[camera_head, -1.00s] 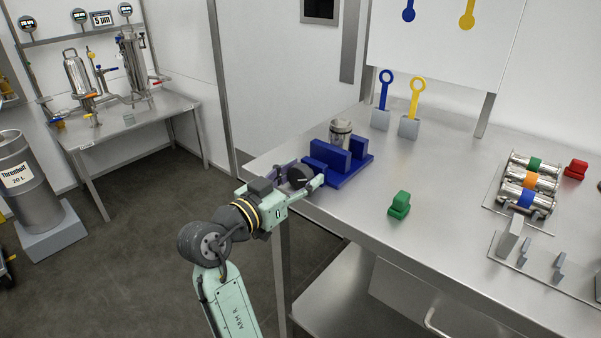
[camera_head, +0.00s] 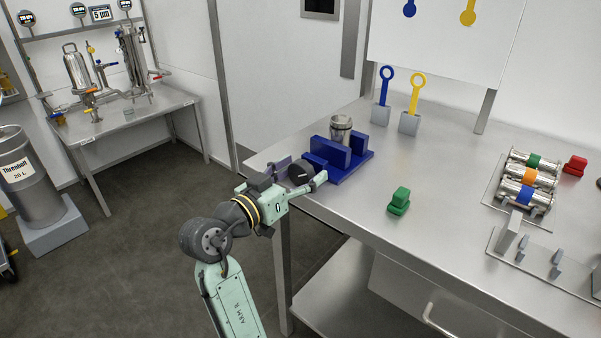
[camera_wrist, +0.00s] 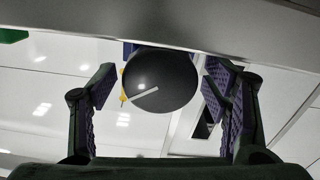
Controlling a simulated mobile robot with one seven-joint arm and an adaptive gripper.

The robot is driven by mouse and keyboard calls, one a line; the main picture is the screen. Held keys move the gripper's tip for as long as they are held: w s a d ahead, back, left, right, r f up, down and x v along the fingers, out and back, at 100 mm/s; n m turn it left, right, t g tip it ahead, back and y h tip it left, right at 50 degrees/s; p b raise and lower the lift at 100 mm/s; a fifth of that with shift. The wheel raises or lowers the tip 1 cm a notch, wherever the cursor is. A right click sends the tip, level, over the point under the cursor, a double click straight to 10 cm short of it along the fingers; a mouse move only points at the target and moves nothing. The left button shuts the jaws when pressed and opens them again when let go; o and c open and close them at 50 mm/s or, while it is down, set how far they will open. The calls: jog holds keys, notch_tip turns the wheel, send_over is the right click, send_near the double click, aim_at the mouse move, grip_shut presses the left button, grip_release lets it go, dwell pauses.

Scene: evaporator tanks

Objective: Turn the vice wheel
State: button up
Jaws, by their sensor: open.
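The blue vice (camera_head: 345,160) sits at the left end of the steel bench. Its dark round wheel (camera_head: 300,173) faces my gripper, and in the wrist view the wheel (camera_wrist: 160,80) shows a pale line running from its middle to the lower left. My gripper (camera_head: 301,174) is open with its fingers on either side of the wheel. In the wrist view, gaps show between the wheel and both purple finger pads of my gripper (camera_wrist: 160,92), the right one smaller. A metal cylinder (camera_head: 341,129) stands upright at the vice, its lower part hidden by the blue jaws.
A green block (camera_head: 399,201) lies on the bench right of the vice. Blue (camera_head: 386,95) and yellow (camera_head: 416,97) ring-ended tools stand in grey holders behind. Metal cylinders with coloured bands (camera_head: 530,180) lie at the right. The bench middle is mostly clear.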

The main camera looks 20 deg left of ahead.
jog(key=shift+s, duration=0.1)
jog(key=v, duration=1.1)
jog(key=shift+s+a, duration=0.15)
jog(key=shift+s, duration=0.25)
jog(key=shift+s+a, duration=0.1)
